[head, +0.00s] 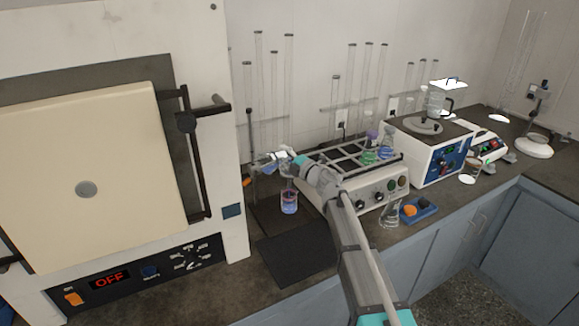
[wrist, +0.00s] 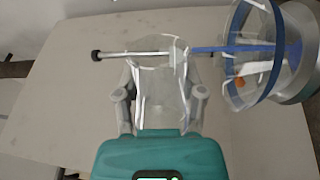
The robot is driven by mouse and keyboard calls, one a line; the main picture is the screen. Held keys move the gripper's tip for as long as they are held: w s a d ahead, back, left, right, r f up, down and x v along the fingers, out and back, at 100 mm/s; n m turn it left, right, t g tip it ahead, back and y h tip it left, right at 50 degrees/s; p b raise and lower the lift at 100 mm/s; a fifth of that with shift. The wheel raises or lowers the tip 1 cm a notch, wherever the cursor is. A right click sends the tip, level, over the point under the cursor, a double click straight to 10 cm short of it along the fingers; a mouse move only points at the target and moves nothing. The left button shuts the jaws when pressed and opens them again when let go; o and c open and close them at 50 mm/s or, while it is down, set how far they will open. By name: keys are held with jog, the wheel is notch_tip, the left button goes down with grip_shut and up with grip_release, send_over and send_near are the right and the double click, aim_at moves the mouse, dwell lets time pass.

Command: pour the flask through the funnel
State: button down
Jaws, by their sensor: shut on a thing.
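My gripper (wrist: 165,85) is shut on a clear glass flask (wrist: 158,62), which sits between its fingers in the wrist view. The flask's tilt and contents are hard to tell. A wide clear glass piece with a blue rim (wrist: 236,84), apparently the funnel, is to the right of the flask, beside it and apart from the fingers. In the head view my gripper (head: 297,163) is above a small beaker (head: 289,203) with blue and pink liquid. Glass overlaps around the gripper there, so flask and funnel are hard to separate.
A dark mat (head: 296,258) lies clear in front. A shaker (head: 365,189) holding flasks with coloured liquid stands to the right. A clear flask (head: 390,211) and a blue tray (head: 419,211) stand before it. A large oven (head: 100,170) closes off the left.

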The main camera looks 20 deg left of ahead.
jog(key=shift+w+r+m, duration=0.1)
jog(key=shift+m, duration=0.3)
dwell(0.8)
jog(key=shift+f+n, duration=0.2)
jog(key=shift+n, duration=0.3)
jog(key=shift+s+r+n, duration=0.1)
jog(key=shift+s+n, duration=0.1)
jog(key=shift+n, duration=0.3)
jog(key=shift+s+r+n+g+p, duration=0.1)
jog(key=shift+r+n+g+p, duration=0.2)
jog(key=shift+r+n+p, duration=0.35)
jog(key=shift+f+n, duration=0.25)
jog(key=shift+f+n+b, duration=0.15)
jog(key=shift+n+b, duration=0.2)
jog(key=shift+n, duration=0.05)
